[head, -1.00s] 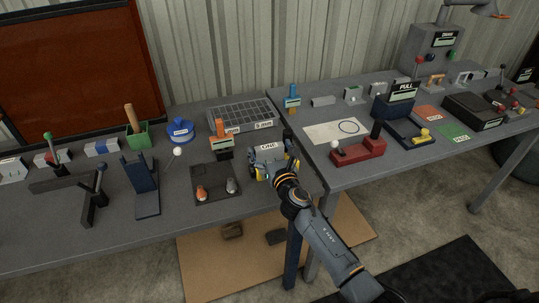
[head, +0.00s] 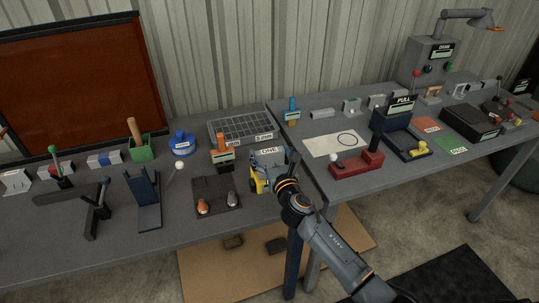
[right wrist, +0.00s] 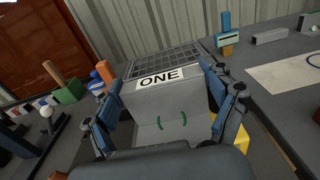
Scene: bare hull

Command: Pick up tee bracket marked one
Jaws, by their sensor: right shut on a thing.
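The tee bracket (head: 268,158) is a grey piece with a white label reading ONE, near the right end of the left table. My right gripper (head: 272,170) is shut on it. In the right wrist view the bracket (right wrist: 168,104) sits upright between the two blue-and-dark fingers of the right gripper (right wrist: 166,112), label facing the camera. A yellow part (head: 257,181) shows just below and beside the bracket. The fingers and arm hide the bracket's underside, so I cannot tell how far it is clear of the table. My left gripper is not in view.
A grey compartment tray (head: 240,126) stands close behind the bracket. An orange-topped tool stand (head: 221,150) and a dark plate (head: 215,197) with two small pieces are to the left. A red base (head: 357,165) with a lever is on the right table.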

